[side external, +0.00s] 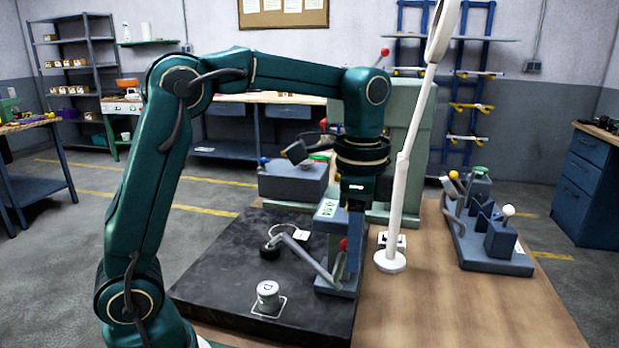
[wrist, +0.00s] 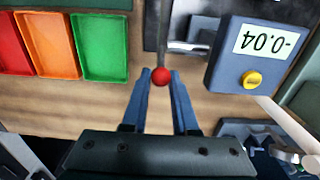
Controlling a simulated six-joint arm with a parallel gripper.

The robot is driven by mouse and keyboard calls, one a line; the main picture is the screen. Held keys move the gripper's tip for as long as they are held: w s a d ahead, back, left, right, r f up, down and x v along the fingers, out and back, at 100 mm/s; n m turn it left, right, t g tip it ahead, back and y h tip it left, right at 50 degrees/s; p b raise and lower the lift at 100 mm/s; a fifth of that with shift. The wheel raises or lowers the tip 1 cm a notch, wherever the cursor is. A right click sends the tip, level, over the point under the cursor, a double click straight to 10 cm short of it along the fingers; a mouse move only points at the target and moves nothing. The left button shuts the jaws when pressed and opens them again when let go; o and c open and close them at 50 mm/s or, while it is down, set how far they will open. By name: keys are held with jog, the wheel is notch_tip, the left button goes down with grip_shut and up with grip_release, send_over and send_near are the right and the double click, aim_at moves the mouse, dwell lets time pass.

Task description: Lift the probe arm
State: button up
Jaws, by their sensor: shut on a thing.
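My gripper (wrist: 161,78) is shut on a red ball knob (wrist: 160,76), with one blue finger on each side of it. In the side external view my gripper (side external: 348,238) points down, and the red knob (side external: 343,244) shows at its fingertips. The knob tops a thin lever on a blue-grey gauge stand. A bent grey probe arm (side external: 308,260) slants up and left from the stand's foot to a dark round tip. A display box (wrist: 258,60) with a yellow button reads -0.04, upside down in the wrist view. I cannot tell whether the tip is clear of the plate.
A grey cylinder (side external: 268,294) marked D stands in a white square on the black plate (side external: 215,280). A white lamp post (side external: 402,200) stands just right of my gripper. Red, orange and green trays (wrist: 100,45) lie left in the wrist view. A lever fixture (side external: 490,240) stands at right.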

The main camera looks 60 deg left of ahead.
jog(key=o, duration=0.5)
jog(key=shift+w+r, duration=0.1)
jog(key=shift+r, duration=4.45)
